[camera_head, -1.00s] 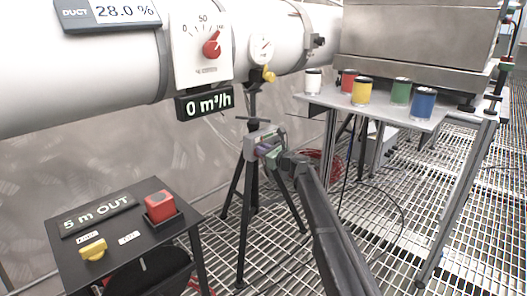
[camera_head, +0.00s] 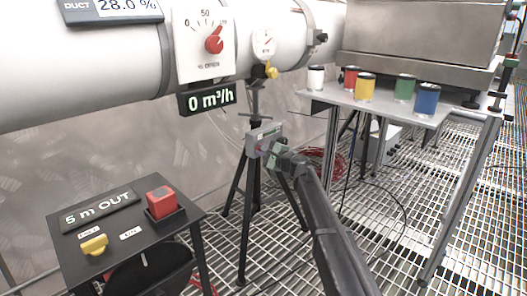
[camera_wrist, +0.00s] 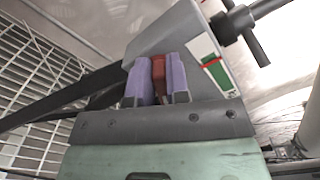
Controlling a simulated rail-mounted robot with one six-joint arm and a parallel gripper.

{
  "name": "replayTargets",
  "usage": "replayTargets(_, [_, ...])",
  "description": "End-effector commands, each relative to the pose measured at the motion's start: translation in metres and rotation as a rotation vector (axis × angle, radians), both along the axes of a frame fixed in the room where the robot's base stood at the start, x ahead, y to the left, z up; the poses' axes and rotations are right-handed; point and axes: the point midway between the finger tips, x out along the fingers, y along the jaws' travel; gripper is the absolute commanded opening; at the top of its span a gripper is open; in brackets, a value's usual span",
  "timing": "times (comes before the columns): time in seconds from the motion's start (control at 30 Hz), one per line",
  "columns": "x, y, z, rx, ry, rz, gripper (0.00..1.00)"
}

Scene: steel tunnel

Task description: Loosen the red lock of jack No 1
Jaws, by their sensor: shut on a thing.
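Jack No 1 appears to be the black tripod stand (camera_head: 253,165) under the white duct; I cannot read a number on it. Its grey head block (camera_head: 262,137) also fills the upper middle of the wrist view (camera_wrist: 185,42). The red lock (camera_wrist: 158,72) sticks out of this block between my two purple fingers. My gripper (camera_wrist: 157,80) is shut on the lock, one finger on each side. In the head view my gripper (camera_head: 270,150) meets the block from the lower right, and the lock is mostly hidden.
A black T-handle (camera_wrist: 246,28) and a green, white and red scale (camera_wrist: 212,66) are beside the lock. A table (camera_head: 440,112) with several coloured cans stands right. A control box (camera_head: 120,225) with a red button stands front left. Cables lie on the grating floor.

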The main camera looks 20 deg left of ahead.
Motion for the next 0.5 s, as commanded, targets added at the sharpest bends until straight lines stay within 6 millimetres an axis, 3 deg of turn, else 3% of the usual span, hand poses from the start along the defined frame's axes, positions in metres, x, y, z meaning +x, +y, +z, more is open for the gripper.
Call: replayTargets(0.5, [-0.0031,0.0001,-0.0082,-0.161,-0.389,0.0,0.0])
